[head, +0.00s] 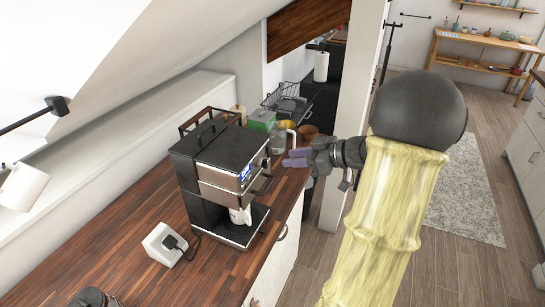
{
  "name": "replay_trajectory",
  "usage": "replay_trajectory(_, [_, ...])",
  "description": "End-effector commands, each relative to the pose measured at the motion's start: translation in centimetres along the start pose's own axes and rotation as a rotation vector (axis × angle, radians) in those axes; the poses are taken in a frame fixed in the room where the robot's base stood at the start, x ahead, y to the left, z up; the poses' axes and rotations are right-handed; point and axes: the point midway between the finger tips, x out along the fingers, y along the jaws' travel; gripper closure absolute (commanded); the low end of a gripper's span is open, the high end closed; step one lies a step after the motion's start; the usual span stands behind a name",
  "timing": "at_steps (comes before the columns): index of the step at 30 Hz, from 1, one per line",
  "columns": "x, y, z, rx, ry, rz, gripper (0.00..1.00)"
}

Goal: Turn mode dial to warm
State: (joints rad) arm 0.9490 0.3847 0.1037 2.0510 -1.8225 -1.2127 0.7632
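I see nothing held.
A white socket block (163,244) with a plugged-in black cord is left of the machine. A green box (262,120), a glass jug (279,138) and a brown pot (308,133) stand behind. A white post (352,130) rises behind my gripper.

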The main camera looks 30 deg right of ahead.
Motion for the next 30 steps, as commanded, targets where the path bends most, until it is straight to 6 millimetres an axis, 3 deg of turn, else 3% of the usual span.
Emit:
replay_trajectory(6, [4.0,-0.1,-0.1,0.002,0.000,-0.005,0.69])
replay_trajectory(12, [6.6,-0.1,0.0,0.001,0.000,-0.002,0.69])
replay_trajectory(23, [7.2,0.0,0.0,0.001,0.000,0.001,0.69])
replay_trajectory(28, [7.0,0.1,0.1,0.002,-0.001,0.005,1.00])
replay_trajectory(30, [7.0,0.1,0.1,0.003,-0.001,0.005,1.00])
